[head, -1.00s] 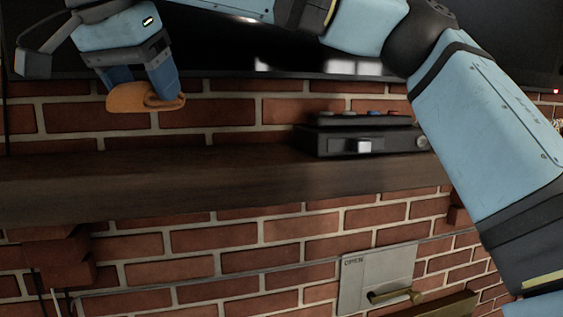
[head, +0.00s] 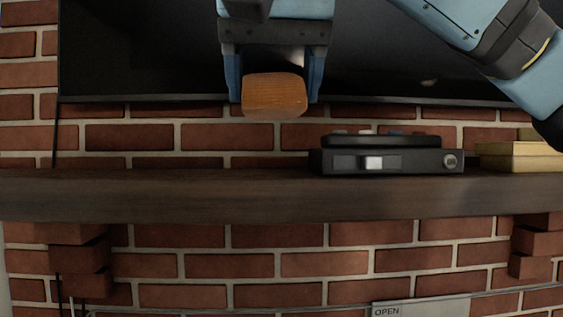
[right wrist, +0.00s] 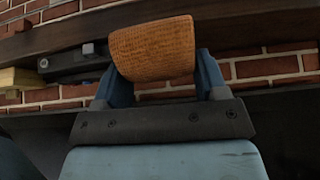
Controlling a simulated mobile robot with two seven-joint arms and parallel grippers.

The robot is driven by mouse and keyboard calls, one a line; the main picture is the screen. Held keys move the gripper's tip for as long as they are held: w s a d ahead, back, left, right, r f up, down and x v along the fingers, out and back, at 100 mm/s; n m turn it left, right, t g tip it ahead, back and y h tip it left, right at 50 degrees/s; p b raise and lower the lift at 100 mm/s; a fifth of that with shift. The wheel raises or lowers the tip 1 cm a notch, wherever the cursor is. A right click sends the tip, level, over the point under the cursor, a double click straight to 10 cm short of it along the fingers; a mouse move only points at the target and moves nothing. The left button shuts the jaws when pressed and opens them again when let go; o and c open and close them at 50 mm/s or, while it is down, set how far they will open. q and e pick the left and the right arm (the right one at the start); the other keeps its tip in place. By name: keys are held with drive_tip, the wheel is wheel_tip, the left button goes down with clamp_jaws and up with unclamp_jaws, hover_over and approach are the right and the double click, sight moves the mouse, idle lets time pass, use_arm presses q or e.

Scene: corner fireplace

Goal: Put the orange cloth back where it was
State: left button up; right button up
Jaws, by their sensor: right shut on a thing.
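My right gripper (head: 274,95) is shut on the orange cloth (head: 274,96), which is folded or rolled between its two blue fingers. The gripper holds the cloth in the air above the dark wooden mantel shelf (head: 150,196), in front of the brick wall and the lower edge of the dark screen. In the right wrist view the cloth (right wrist: 153,50) fills the space between the fingertips, with the shelf (right wrist: 75,32) beyond it. My left gripper is in neither view.
A black box device (head: 410,162) with a silver front piece stands on the shelf right of the cloth. A yellowish box (head: 515,156) is farther right. The shelf left of the device is clear. A dark screen (head: 150,50) hangs above. A grey panel marked OPEN (head: 425,308) is below.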

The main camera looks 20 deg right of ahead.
drive_tip(key=w+d+p, duration=0.1)
drive_tip(key=w, duration=0.4)
drive_tip(key=w+d+f+p, duration=0.1)
drive_tip(key=w+p, duration=0.1)
drive_tip(key=w, duration=0.4)
drive_tip(key=w+d+f+p, duration=0.1)
drive_tip(key=w, duration=0.5)
drive_tip(key=shift+w+d+f, duration=0.15)
drive_tip(key=shift+d+f, duration=0.05)
drive_tip(key=shift+d+f+p, duration=0.1)
drive_tip(key=shift+f+p, duration=0.35)
drive_tip(key=shift+f, duration=0.35)
wheel_tip(320, 180, down, 2)
drive_tip(key=shift+f+p, duration=0.2)
drive_tip(key=shift+p, duration=0.2)
drive_tip(key=shift+w+f+p, duration=0.1)
drive_tip(key=shift+f+p, duration=0.1)
drive_tip(key=shift+p, duration=0.1)
drive_tip(key=shift+f, duration=0.3)
drive_tip(key=o, duration=0.9)
